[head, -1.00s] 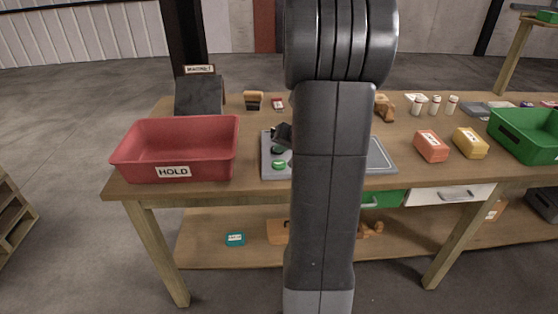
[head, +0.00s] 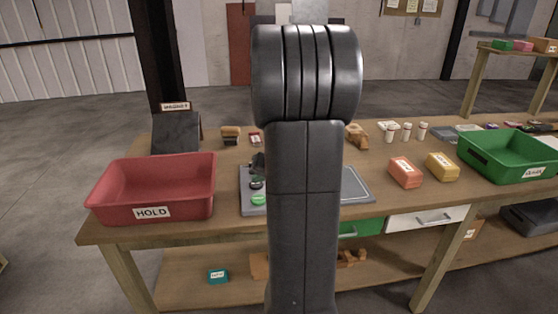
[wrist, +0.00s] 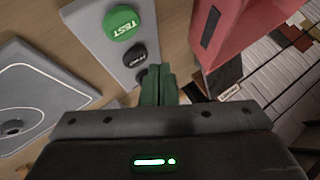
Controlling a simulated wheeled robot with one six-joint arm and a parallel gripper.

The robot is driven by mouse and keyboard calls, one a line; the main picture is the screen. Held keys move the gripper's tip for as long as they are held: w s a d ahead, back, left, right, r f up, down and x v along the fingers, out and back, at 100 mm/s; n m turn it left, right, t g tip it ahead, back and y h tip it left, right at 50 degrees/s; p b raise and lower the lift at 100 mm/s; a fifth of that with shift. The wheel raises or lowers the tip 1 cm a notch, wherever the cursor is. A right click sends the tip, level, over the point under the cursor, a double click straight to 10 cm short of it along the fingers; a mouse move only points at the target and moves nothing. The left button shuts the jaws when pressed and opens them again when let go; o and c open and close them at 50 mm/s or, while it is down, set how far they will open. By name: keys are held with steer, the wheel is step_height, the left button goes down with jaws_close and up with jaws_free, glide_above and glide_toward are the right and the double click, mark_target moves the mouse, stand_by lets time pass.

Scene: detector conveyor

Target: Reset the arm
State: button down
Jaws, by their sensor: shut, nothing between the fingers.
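My arm stands upright in the middle of the head view and hides part of the bench. My gripper (wrist: 157,85) is shut and empty in the wrist view, its dark fingers together beside the button panel. The grey panel (wrist: 93,20) carries a green TEST button (wrist: 121,23) and a black button (wrist: 134,57). In the head view the green button (head: 258,199) shows just left of my arm. A small dark shape above the buttons there may be my gripper; most of it is hidden.
A red HOLD bin (head: 151,213) stands at the bench's left, and a green bin (head: 533,172) at the right. A grey plate (head: 356,190) lies partly behind my arm. Orange (head: 405,173) and yellow (head: 442,167) packages and several small white bottles stand to the right.

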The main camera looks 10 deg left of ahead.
step_height(320, 180, down, 3)
steer(key=shift+r+b, duration=0.1)
steer(key=shift+b, duration=0.7)
steer(key=shift+r+p, duration=0.65)
steer(key=shift+p, duration=0.3)
steer(key=shift+r+p, duration=0.2)
steer(key=shift+p, duration=0.7)
steer(key=shift+p, duration=0.45)
steer(key=shift+r+p, duration=1.6)
steer(key=shift+r, duration=1)
steer(key=shift+f, duration=0.15)
step_height(320, 180, down, 6)
steer(key=b, duration=0.6)
steer(key=shift+f+b, duration=0.1)
steer(key=shift+b, duration=0.3)
steer(key=shift+f+b, duration=0.1)
steer(key=shift+b, duration=0.3)
